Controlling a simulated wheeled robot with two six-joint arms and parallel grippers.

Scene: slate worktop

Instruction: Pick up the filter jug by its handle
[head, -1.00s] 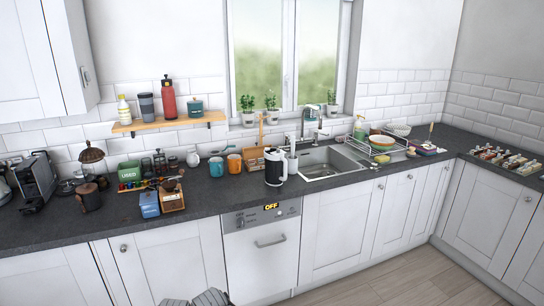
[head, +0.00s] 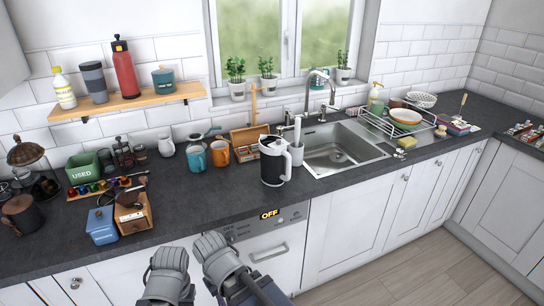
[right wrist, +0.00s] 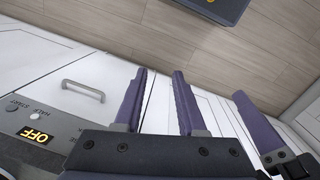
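The filter jug (head: 272,163) stands upright on the worktop just left of the sink. It is black and white, and its white handle (head: 287,162) points right, toward the sink. Two grey links of my arms show at the bottom of the head view, well short of the jug. My right gripper (right wrist: 160,72) is open and empty in the right wrist view, its two purple fingers apart in front of the cabinet fronts. One more purple finger (right wrist: 258,122) at the right of that view seems to belong to my left gripper; its opening is hidden. The jug is not in the right wrist view.
A wooden box (head: 246,143) stands behind the jug, and an orange mug (head: 220,153) stands to its left. The sink (head: 340,150) and tap (head: 322,88) are at its right. The worktop in front of the jug is clear. The dishwasher (head: 270,245) is below.

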